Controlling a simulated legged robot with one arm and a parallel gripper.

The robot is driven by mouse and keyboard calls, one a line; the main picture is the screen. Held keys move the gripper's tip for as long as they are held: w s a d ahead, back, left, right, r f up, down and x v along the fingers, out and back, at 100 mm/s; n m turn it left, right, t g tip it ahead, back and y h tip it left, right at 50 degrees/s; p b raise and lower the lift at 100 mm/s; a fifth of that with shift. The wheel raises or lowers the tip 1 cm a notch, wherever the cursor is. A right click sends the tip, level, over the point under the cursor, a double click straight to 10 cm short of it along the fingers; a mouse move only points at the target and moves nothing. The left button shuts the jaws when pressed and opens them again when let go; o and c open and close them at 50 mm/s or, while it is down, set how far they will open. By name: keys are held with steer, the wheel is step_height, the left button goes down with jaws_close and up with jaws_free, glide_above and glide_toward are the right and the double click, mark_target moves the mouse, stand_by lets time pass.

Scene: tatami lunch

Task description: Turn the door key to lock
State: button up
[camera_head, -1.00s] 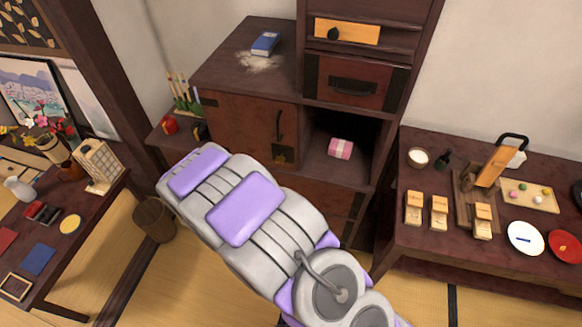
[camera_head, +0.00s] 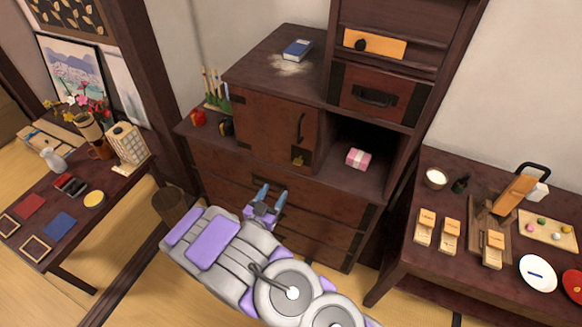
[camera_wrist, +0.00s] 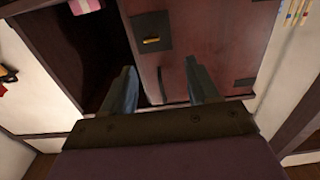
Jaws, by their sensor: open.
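The cabinet door (camera_head: 262,128) is dark red-brown and looks closed, with a curved dark handle (camera_head: 301,127). A small brass key (camera_head: 298,160) sits on a dark lock plate at the door's lower right corner. In the wrist view the key (camera_wrist: 151,41) shows as a short yellow bar on the dark plate (camera_wrist: 150,33). My gripper (camera_head: 266,197) is open and empty, in front of the drawers, below and left of the key. In the wrist view my gripper (camera_wrist: 160,90) has its fingers spread, apart from the key. Which way the key is turned is hard to tell.
Right of the door is an open compartment with a pink box (camera_head: 358,158). A low table (camera_head: 400,255) with wooden blocks and plates stands right. A bin (camera_head: 172,205) stands left.

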steer(key=b, duration=0.1)
glide_toward(299, 165)
steer(key=x, duration=0.4)
steer(key=w, duration=0.1)
steer(key=w+b, duration=0.1)
steer(key=w, duration=0.2)
steer(key=shift+w+a+f, duration=0.2)
steer(key=shift+w+f, duration=0.15)
steer(key=shift+w, duration=0.05)
steer(key=shift+w+d, duration=0.35)
steer(key=shift+d, duration=0.4)
steer(key=shift+d+r, duration=0.2)
steer(key=shift+d, duration=0.25)
steer(key=shift+a+f, duration=0.15)
steer(key=shift+a, duration=0.7)
steer(key=c, duration=0.4)
steer(key=shift+c, duration=0.8)
steer(key=shift+d, duration=0.45)
steer(key=c, duration=0.4)
steer(key=shift+a, duration=0.15)
steer(key=shift+c, duration=0.4)
